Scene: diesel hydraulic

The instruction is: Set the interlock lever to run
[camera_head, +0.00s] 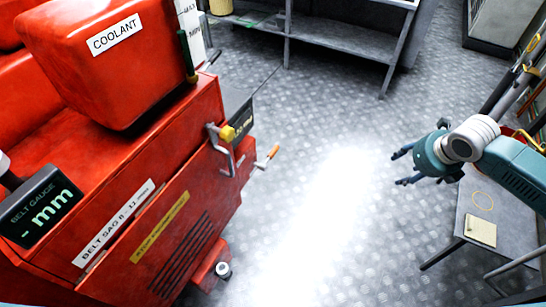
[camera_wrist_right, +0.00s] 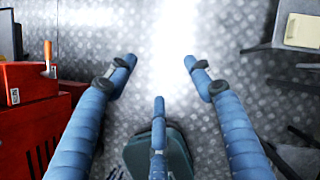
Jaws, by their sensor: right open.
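A small lever with an orange grip (camera_head: 267,158) sticks out from the right side of the red machine (camera_head: 160,230) in the head view. An orange-handled lever (camera_wrist_right: 47,52) also stands above a red block at the left of the right wrist view. No readable label tells which is the interlock lever. My right gripper (camera_head: 401,167) is open and empty, well to the right of the machine, over the floor. Its spread fingers (camera_wrist_right: 158,62) show in the wrist view. My left gripper is out of view.
A belt gauge (camera_head: 42,207) shows "- mm" at left, and a red coolant tank (camera_head: 100,60) sits on the machine. A grey bench (camera_head: 340,47) stands behind. A low table (camera_head: 500,215) with a pad is under my right arm. Floor between is clear.

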